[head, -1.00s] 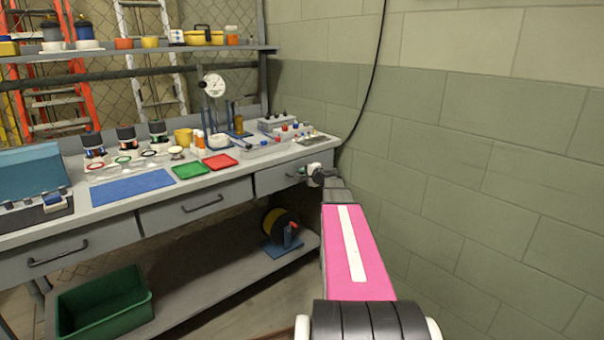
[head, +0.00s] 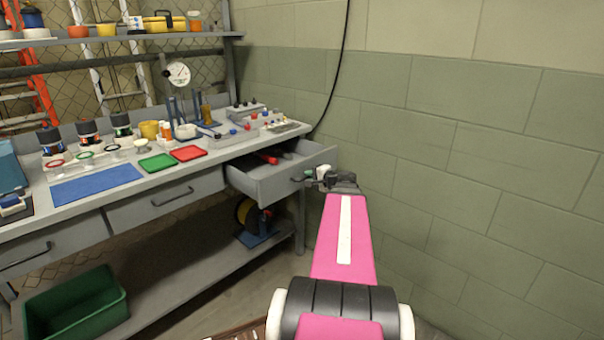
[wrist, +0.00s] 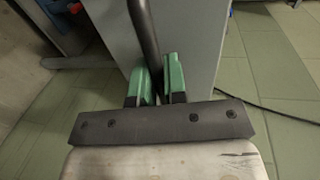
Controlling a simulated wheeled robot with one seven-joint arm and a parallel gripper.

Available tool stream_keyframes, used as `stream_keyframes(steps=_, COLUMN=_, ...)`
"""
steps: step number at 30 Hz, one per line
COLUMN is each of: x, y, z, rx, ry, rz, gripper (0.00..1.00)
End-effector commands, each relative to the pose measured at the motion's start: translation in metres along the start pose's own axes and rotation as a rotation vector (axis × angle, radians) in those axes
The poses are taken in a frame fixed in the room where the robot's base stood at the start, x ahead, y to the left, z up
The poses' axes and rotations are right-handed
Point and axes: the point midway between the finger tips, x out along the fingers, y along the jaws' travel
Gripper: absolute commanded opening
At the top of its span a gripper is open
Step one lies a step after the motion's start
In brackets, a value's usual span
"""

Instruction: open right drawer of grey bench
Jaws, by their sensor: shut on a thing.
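The grey bench (head: 100,213) stands along the left, with several drawers under its top. Its right drawer (head: 284,182) is pulled out, and a red item (head: 266,158) shows inside it. My gripper (head: 308,175) is at the front of this drawer, at its dark handle (head: 297,179). In the wrist view the green fingers of my gripper (wrist: 157,82) are shut on the dark handle bar (wrist: 143,32), with the grey drawer front (wrist: 190,45) just beyond. The middle drawer (head: 165,197) and left drawer (head: 45,250) are closed.
A green wall (head: 470,170) runs close on the right of my arm. A blue mat (head: 97,184), red tray (head: 188,153) and green tray (head: 157,162) lie on the benchtop.

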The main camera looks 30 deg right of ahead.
Motion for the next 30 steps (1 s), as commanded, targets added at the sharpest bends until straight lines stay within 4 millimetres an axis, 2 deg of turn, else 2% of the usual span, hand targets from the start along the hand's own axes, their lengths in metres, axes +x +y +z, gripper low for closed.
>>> stream_keyframes(steps=6, x=-0.012, y=0.003, z=0.001, rx=0.0, ry=-0.001, rz=0.001, gripper=0.0)
stream_keyframes(steps=17, x=-0.013, y=0.003, z=0.0, rx=-0.001, ry=-0.002, rz=0.001, gripper=0.0)
stream_keyframes(steps=18, x=-0.013, y=0.003, z=0.0, rx=-0.001, ry=-0.002, rz=0.001, gripper=0.22)
stream_keyframes(steps=19, x=-0.013, y=0.003, z=0.0, rx=-0.001, ry=-0.002, rz=0.001, gripper=0.32)
stream_keyframes(steps=20, x=-0.013, y=0.003, z=0.0, rx=-0.001, ry=-0.002, rz=0.001, gripper=0.37)
stream_keyframes(steps=30, x=-0.016, y=0.003, z=0.0, rx=0.0, ry=-0.001, rz=0.0, gripper=0.37)
